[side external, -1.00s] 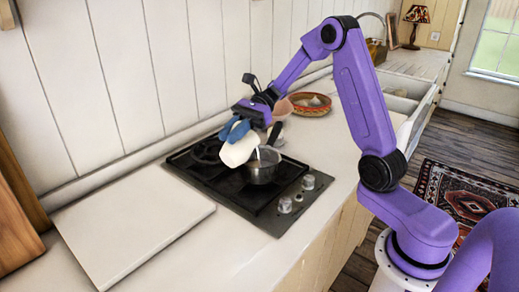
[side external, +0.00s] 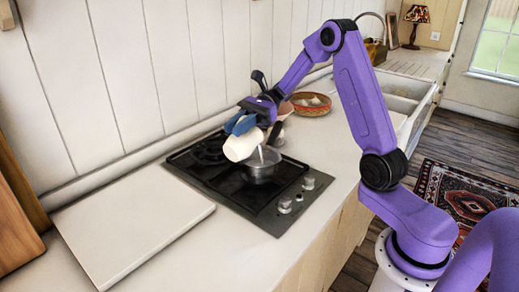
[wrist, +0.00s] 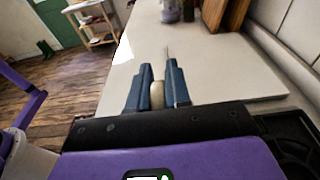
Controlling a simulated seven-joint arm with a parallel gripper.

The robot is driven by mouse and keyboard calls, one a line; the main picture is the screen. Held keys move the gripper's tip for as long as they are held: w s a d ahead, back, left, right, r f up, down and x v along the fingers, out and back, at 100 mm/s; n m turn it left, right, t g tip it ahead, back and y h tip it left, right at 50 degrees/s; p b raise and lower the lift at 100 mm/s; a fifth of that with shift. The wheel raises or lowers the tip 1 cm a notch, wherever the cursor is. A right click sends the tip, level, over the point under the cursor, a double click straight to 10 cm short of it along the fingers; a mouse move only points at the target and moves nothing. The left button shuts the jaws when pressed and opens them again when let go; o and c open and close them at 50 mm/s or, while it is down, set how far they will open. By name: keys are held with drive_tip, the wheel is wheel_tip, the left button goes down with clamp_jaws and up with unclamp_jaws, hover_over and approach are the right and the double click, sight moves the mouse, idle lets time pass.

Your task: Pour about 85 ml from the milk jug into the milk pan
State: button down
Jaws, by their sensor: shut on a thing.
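The milk jug (side external: 240,148) is cream-white and tilted over the stove, its mouth toward the milk pan. My gripper (side external: 240,125), with blue fingers, is shut on the jug. In the wrist view my gripper (wrist: 157,92) has a small cream part of the jug (wrist: 157,97) between its fingers. The milk pan (side external: 262,170) is a metal pan on the black hob, just below and to the right of the jug. A thin white stream (side external: 261,154) shows between the jug's mouth and the pan. The level inside the pan cannot be made out.
The black hob (side external: 225,185) has knobs on its right side. A pale board (side external: 130,225) lies on the counter to the left. A patterned bowl (side external: 311,105) with pale things in it stands behind, close to my arm. The front counter is clear.

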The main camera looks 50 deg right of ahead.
sight(229, 145)
drive_tip(key=shift+r+y, duration=0.15)
drive_tip(key=shift+y, duration=0.15)
drive_tip(key=a+h, duration=0.1)
drive_tip(key=a+f+h, duration=0.1)
drive_tip(key=a+h, duration=0.1)
drive_tip(key=shift+a+f, duration=0.25)
drive_tip(key=shift+f, duration=0.15)
drive_tip(key=shift+a+f+h, duration=1.1)
drive_tip(key=shift+f+h, duration=0.75)
drive_tip(key=shift+h, duration=0.1)
drive_tip(key=shift+a+f+h, duration=1.15)
drive_tip(key=shift+f+h, duration=0.65)
drive_tip(key=shift+h, duration=0.1)
drive_tip(key=shift+a+f+h, duration=1.1)
drive_tip(key=shift+f+h, duration=0.75)
drive_tip(key=shift+h, duration=0.1)
drive_tip(key=shift+a+f+h, duration=0.35)
drive_tip(key=shift+f+h, duration=0.35)
drive_tip(key=shift+h, duration=0.2)
